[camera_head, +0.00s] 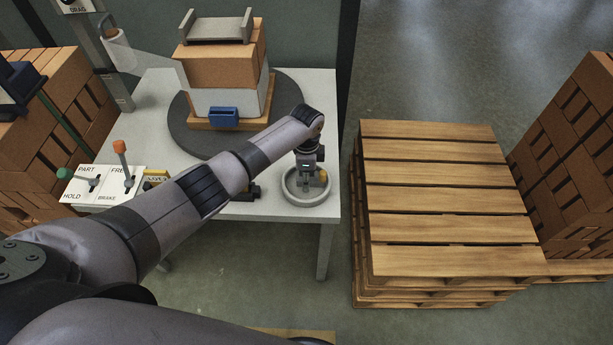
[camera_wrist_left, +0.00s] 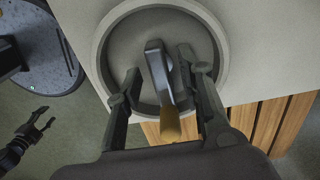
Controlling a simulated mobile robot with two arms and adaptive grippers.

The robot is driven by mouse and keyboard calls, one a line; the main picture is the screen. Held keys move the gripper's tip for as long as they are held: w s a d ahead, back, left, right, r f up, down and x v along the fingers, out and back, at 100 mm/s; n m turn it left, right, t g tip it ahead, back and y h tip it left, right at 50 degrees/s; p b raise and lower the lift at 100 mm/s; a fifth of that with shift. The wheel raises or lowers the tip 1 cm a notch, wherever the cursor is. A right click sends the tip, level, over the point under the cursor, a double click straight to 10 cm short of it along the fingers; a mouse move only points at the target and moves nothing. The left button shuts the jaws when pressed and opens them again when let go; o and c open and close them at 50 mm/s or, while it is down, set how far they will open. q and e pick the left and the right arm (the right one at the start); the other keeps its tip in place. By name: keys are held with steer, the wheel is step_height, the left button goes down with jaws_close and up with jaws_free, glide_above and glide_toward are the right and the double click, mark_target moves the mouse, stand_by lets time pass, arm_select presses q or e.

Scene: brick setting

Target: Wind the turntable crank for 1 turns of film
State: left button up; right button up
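The crank (camera_wrist_left: 156,72) is a grey arm with a yellow-orange handle (camera_wrist_left: 171,125), set in a round pale dish (camera_head: 290,196) at the table's front right corner. My left gripper (camera_wrist_left: 159,62) is over the dish with its fingers apart on either side of the crank. Gaps show between crank and fingers. In the head view, my left gripper (camera_head: 308,185) partly hides the crank. The dark round turntable (camera_head: 183,130) carries a stack of bricks (camera_head: 220,70). Clear film (camera_head: 150,65) runs from a roll (camera_head: 117,48) to the stack. My right gripper (camera_wrist_left: 38,122) hangs open and empty over the floor.
A panel with a green-knobbed lever (camera_head: 65,173) and an orange-knobbed lever (camera_head: 120,147) sits at the table's front left. A yellow-labelled block (camera_head: 155,178) is beside it. Stacked wooden pallets (camera_head: 440,190) stand right of the table (camera_head: 325,100). Bricks (camera_head: 575,150) stand at far right.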

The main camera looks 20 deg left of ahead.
arm_select(q)
steer(key=shift+c, duration=0.2)
jaws_close()
steer(key=shift+r+n, duration=0.1)
steer(key=shift+n, duration=0.2)
